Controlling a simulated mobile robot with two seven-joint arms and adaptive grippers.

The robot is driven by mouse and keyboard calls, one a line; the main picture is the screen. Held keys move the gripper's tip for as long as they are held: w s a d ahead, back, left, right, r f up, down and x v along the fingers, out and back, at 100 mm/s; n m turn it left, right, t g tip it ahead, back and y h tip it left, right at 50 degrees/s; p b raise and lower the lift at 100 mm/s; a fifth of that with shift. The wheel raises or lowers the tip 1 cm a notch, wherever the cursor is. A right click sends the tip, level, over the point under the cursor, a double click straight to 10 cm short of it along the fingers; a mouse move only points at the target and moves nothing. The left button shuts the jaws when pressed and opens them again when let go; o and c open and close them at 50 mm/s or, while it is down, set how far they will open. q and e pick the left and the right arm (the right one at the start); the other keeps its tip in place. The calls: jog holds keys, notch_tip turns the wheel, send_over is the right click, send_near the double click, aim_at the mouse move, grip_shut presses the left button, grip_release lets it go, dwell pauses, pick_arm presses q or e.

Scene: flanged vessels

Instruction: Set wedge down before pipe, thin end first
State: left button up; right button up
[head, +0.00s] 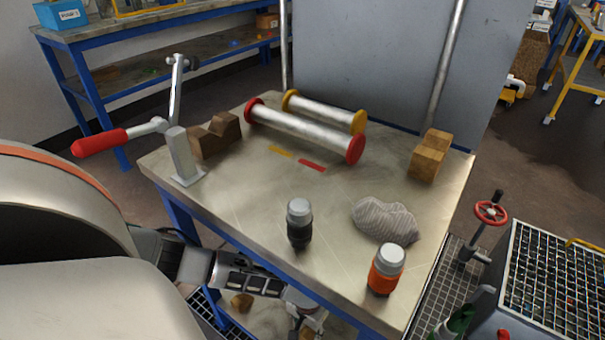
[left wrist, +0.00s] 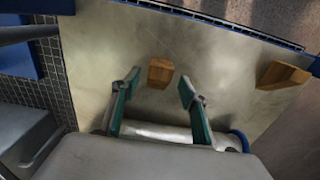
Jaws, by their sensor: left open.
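In the left wrist view a small wooden block (left wrist: 160,70), which looks like the wedge, lies on a grey metal surface. My left gripper (left wrist: 159,80) is open, its teal-lined fingers pointing at the block, which shows between and just beyond the fingertips. I see no contact. A silvery pipe (left wrist: 165,131) with a blue end (left wrist: 241,141) lies across the finger bases, partly hidden by my gripper. In the head view my left arm reaches in low at the table's front; its fingertips are not clear there. My right gripper is not in view.
A second wooden piece (left wrist: 282,76) lies to the right. On the tabletop (head: 240,205) are a red-ended pipe (head: 300,130), a yellow-ended pipe (head: 325,110), wooden blocks (head: 428,158), a cloth (head: 385,218), a black bottle (head: 299,228) and an orange bottle (head: 385,275).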

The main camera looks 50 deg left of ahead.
aim_at(307, 333)
pick_arm(q)
jog(key=r, duration=0.2)
jog(key=r+p, duration=0.1)
jog(key=shift+w+r, duration=0.3)
jog(key=shift+r, duration=0.05)
jog(key=shift+s+r+p, duration=0.2)
jog(key=shift+r+p, duration=0.15)
jog(key=shift+s+f, duration=0.15)
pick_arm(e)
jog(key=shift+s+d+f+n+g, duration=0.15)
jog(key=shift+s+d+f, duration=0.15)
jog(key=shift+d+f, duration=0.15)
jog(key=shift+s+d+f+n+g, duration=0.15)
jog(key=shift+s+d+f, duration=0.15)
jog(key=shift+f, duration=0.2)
